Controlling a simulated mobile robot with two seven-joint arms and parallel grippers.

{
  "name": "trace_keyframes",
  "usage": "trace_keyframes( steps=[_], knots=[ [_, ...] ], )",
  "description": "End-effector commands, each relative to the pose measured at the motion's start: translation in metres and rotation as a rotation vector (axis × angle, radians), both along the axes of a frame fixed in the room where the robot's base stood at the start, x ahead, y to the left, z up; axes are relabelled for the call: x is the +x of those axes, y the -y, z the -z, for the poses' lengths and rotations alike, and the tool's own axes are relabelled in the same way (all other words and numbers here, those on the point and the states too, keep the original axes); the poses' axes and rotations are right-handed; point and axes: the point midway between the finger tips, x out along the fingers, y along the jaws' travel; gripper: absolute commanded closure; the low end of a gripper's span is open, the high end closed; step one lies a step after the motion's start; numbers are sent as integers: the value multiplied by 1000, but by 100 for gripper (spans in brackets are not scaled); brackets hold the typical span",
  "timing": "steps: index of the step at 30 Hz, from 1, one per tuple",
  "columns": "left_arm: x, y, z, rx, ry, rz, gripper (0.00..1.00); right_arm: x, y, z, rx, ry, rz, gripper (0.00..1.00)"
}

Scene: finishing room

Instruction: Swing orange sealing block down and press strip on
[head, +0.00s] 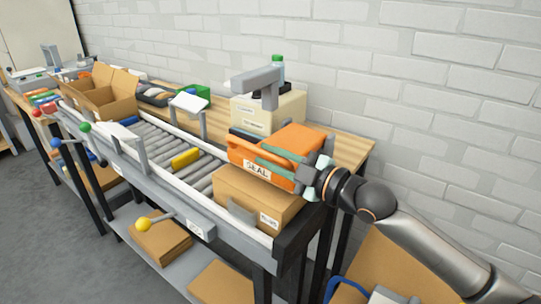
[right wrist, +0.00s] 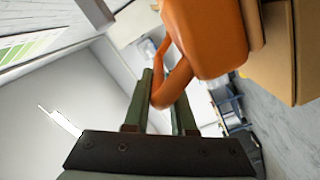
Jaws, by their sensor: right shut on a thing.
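The orange sealing block (head: 298,138), marked SEAL, is at the right end of the roller conveyor, above a closed brown carton (head: 240,193). Its front edge is close over the carton's top. I cannot tell whether they touch. My right gripper (head: 268,158) reaches in from the right with its fingers along the block's front. In the right wrist view, my right gripper (right wrist: 160,95) is shut on the block's orange loop handle (right wrist: 174,86). The strip cannot be made out. My left gripper is not in view.
A grey post-mounted device (head: 258,82) and a pale box (head: 285,107) stand behind the block. An open carton (head: 103,92) is farther left on the conveyor. A yellow block (head: 185,158) lies on the rollers. A yellow-knobbed lever (head: 145,224) juts from the front.

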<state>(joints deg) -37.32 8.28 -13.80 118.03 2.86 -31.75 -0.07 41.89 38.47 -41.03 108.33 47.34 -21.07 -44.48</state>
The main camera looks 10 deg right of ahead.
Motion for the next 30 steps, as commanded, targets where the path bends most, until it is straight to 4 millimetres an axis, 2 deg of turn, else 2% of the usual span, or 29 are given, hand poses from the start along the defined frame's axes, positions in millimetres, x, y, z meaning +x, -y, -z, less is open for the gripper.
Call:
trace_keyframes(
  steps=[5, 6, 12, 23, 30],
  knots=[
    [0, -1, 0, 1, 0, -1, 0, 2, 2, 0, -5, 1, 6, 100],
    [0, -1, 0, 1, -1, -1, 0, 2, 2, 0, -5, 1, 6, 72],
    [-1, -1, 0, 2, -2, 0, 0, 1, 2, 0, -2, 0, 4, 50],
    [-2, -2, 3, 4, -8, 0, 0, -4, 5, 0, -2, 1, 3, 50],
    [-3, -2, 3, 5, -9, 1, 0, -30, 31, 2, -5, -1, 4, 50]
  ],
)
